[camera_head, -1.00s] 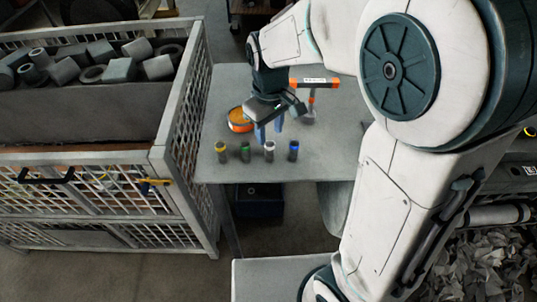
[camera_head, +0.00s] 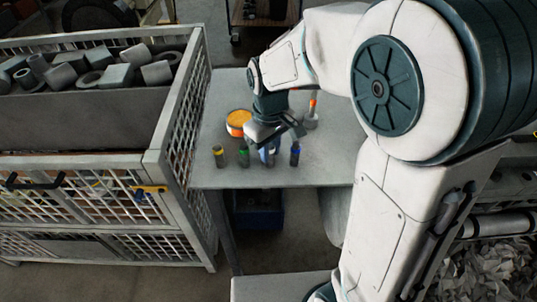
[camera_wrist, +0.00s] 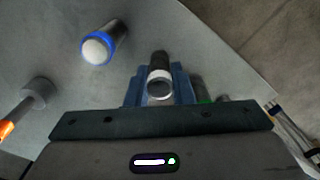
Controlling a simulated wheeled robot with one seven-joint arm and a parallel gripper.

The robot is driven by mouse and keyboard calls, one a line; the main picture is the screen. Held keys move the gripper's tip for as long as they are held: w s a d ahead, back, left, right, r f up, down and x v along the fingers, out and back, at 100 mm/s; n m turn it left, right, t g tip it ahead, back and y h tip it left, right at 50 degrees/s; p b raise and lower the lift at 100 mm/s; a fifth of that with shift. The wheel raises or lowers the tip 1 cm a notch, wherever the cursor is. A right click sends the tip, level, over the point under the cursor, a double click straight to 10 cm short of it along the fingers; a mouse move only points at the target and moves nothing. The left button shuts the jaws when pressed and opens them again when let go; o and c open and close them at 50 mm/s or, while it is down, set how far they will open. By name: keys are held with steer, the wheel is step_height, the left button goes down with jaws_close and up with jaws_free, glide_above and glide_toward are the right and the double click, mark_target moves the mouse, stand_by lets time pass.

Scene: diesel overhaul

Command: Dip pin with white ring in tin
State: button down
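The pin with the white ring (camera_wrist: 160,88) stands between the two blue fingers of my gripper (camera_wrist: 161,84) in the wrist view. The fingers lie close along both sides of it, and I cannot tell whether they press on it. In the head view my gripper (camera_head: 268,155) is down at the pin row and mostly hides this pin. The round tin (camera_head: 238,122), with orange contents and an orange band, sits on the table behind the row, left of my gripper.
The blue-ringed pin (camera_head: 295,154) stands close on the right, the green-ringed pin (camera_head: 244,155) and yellow-ringed pin (camera_head: 219,156) on the left. An orange-and-grey tool (camera_head: 311,115) is at the back right of the grey table (camera_head: 330,165). A mesh crate (camera_head: 180,120) borders the table's left.

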mark_target(270, 147)
steer(key=c, duration=2)
jaws_free()
steer(key=shift+c, duration=0.2)
jaws_close()
steer(key=shift+r+p, duration=1.55)
steer(key=shift+r, duration=0.5)
steer(key=shift+s, duration=0.1)
